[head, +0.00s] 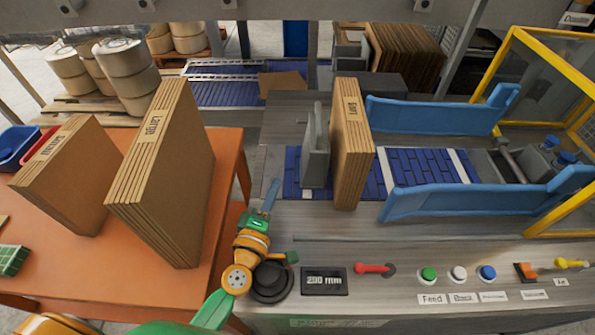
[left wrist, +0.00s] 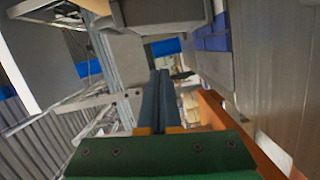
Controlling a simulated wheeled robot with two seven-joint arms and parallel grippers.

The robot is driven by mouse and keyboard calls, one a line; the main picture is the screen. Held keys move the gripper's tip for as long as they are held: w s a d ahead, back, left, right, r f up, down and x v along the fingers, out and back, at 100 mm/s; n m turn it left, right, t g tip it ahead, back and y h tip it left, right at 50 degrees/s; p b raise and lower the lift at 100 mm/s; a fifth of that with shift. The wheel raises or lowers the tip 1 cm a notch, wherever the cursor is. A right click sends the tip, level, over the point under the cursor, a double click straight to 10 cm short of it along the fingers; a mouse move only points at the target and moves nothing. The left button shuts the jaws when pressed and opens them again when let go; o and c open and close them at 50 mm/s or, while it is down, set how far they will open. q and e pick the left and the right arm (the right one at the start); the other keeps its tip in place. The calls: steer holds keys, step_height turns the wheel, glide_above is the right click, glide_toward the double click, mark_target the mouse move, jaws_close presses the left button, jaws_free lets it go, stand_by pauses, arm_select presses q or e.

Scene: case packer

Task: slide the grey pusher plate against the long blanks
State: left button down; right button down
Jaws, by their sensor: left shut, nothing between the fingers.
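The grey pusher plate (head: 316,150) stands upright on the blue conveyor bed in the head view. The long blanks (head: 352,150) are a brown upright cardboard stack just right of it; a narrow gap seems to show between plate and stack. My left gripper (head: 271,192) is in front and to the left of the plate, apart from it, above the near edge of the bed. Its fingers also show in the left wrist view (left wrist: 158,100), closed together and empty. My right gripper is not in view.
Two blue guide rails (head: 440,118) flank the conveyor on the right. An orange table (head: 60,275) at left holds two other cardboard stacks (head: 165,170). The front panel has a 290 mm display (head: 324,281), a black knob (head: 270,285), a red lever (head: 372,268) and buttons.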

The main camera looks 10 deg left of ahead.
arm_select(q)
steer(key=w, duration=0.5)
steer(key=shift+w+d+f, duration=0.2)
steer(key=shift+w+d, duration=0.05)
steer(key=shift+d, duration=0.1)
steer(key=shift+w+d+f+b, duration=0.15)
steer(key=shift+d+b, duration=0.1)
steer(key=shift+d, duration=0.35)
steer(key=shift+d+f+b, duration=0.1)
steer(key=shift+d+b, duration=0.1)
steer(key=shift+d, duration=0.9)
